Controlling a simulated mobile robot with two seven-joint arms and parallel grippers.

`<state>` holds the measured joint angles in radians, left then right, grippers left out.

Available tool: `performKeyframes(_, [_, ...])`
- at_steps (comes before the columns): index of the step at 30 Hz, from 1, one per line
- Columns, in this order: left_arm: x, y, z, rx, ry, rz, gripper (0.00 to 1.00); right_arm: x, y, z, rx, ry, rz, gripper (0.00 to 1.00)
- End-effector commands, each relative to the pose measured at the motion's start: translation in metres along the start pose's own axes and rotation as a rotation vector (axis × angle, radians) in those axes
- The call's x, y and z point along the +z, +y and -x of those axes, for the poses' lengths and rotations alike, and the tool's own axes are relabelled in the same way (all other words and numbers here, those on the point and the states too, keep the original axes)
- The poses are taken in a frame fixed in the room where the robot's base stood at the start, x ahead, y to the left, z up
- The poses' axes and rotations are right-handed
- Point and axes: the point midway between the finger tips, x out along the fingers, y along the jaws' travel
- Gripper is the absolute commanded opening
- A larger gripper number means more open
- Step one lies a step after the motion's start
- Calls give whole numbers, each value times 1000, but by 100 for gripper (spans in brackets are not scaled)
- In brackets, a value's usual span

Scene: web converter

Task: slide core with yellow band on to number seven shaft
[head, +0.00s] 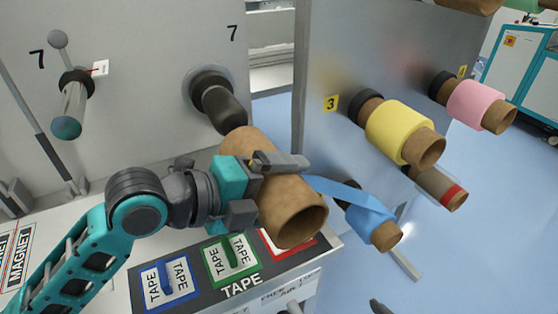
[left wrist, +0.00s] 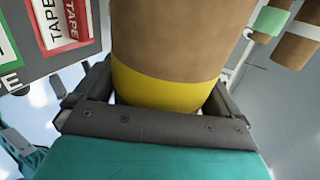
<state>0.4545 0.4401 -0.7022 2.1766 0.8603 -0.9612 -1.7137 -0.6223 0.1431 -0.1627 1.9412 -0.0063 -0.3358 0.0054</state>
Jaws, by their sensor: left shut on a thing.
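My left gripper (head: 258,187) is shut on a brown cardboard core (head: 285,195), one finger lying across its top. The yellow band (left wrist: 165,92) shows on the core between the fingers in the left wrist view; in the head view the gripper mostly hides it. The core tilts, its open near end facing down and right. The dark number seven shaft (head: 220,103) sticks out of the grey panel under a "7" label. Its tip meets the core's far end in the picture; I cannot tell whether it is inside. My right gripper is not identifiable.
At right, a panel marked 3 (head: 331,103) carries a yellow roll (head: 395,132) and a blue roll (head: 368,209) with a loose blue strip near the held core. A lever (head: 72,105) stands left. A tape tray (head: 190,296) lies below. Blue floor is open at right.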

Motion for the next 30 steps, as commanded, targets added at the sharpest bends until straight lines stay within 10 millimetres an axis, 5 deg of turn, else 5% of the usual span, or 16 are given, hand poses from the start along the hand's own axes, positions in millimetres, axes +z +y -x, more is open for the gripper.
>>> performKeyframes(17, [-10,-7,1,-2,60,14,61,3,-1,1,-1,-6,-1,100])
performKeyframes(30, [28,-4,-2,-2,58,15,61,16,-1,-8,-1,-6,-1,100])
